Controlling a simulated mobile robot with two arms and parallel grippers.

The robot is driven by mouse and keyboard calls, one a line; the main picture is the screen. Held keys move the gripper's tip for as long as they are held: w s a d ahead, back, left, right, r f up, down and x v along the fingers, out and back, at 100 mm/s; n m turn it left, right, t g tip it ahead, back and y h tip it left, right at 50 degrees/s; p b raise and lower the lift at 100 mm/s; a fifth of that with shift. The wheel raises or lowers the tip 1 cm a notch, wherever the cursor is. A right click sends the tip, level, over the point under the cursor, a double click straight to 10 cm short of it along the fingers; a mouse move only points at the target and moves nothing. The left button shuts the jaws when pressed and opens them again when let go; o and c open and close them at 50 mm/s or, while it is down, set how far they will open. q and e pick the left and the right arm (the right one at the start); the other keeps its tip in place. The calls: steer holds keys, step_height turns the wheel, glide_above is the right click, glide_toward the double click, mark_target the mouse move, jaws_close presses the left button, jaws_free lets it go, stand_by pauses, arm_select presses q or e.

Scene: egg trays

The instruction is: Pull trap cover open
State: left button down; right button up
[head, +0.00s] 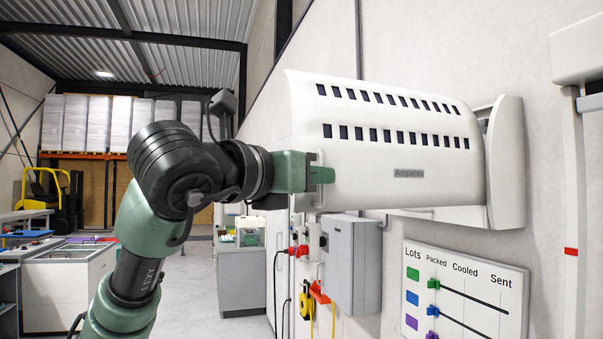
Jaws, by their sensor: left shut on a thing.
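The trap cover (395,165) is a white curved panel with two rows of dark slots and a small grey name plate. It is on the wall unit at the upper right, whose rounded white end piece (508,165) shows beside the cover's right end. My left gripper (322,175), green, reaches in from the left and is shut on a slim light handle (319,157) at the cover's left end. The fingers hide part of the handle. I cannot tell how far the cover stands from the wall unit. My right gripper is not in view.
A grey wall box (352,262) with red plugs and hanging cables is below the cover. A white lots board (465,290) hangs at the lower right. A grey cabinet (240,275) and a yellow forklift (62,200) stand farther back, with open floor between.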

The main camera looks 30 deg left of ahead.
arm_select(q)
steer(key=shift+w, duration=0.15)
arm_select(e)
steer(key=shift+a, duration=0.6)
